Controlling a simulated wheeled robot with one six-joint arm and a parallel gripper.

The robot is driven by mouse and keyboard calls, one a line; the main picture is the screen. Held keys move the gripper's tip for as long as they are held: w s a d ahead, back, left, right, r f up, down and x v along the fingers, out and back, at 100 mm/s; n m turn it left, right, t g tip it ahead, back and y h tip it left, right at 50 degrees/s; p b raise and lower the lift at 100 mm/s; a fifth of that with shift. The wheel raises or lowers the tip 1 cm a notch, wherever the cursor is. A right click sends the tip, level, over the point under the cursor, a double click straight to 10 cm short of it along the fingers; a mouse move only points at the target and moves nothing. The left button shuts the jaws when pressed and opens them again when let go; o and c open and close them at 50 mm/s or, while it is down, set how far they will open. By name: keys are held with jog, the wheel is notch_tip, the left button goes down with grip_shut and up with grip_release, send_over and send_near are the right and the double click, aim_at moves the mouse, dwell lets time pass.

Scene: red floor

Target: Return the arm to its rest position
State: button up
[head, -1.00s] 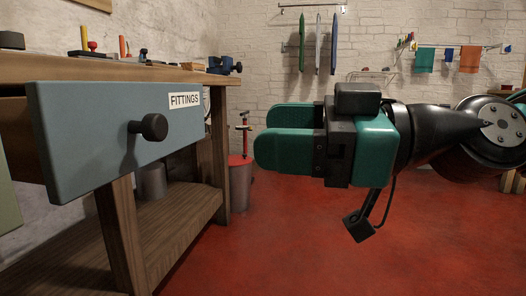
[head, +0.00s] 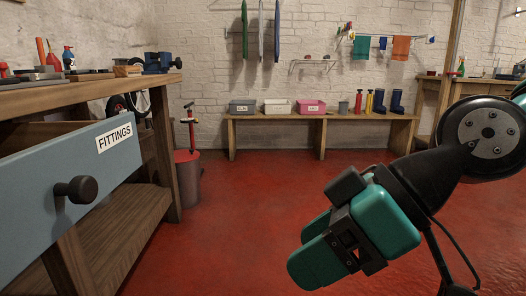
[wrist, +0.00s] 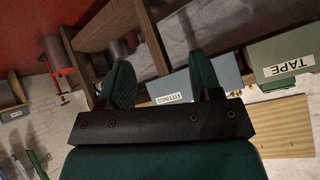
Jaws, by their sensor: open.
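My gripper (head: 308,246) is at the lower right of the head view, over the red floor, tilted down and to the left. It is open and empty, its two green fingers apart; they also show in the wrist view (wrist: 163,82). The blue-grey FITTINGS drawer (head: 95,165) stands pulled out of the workbench at the left, with a black knob (head: 76,189). My gripper is well to the right of the drawer and apart from it. In the wrist view the FITTINGS drawer front (wrist: 173,86) shows partly behind the fingers.
The wooden workbench (head: 90,92) runs along the left with tools on top. A grey can-like stand with a red top (head: 187,178) is beside it. A low bench (head: 300,117) with bins and blue boots is at the back wall. The TAPE drawer (wrist: 285,65) shows in the wrist view. The middle floor is clear.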

jog(key=s+d+r+m+g+h+p, duration=0.1)
jog(key=s+d+m+h+p, duration=0.45)
jog(key=d, duration=0.35)
notch_tip(320, 180, up, 36)
jog(key=w+p, duration=0.1)
jog(key=p, duration=3.4)
jog(key=shift+d+r+p, duration=0.15)
jog(key=shift+d+p, duration=0.15)
jog(key=shift+p, duration=0.1)
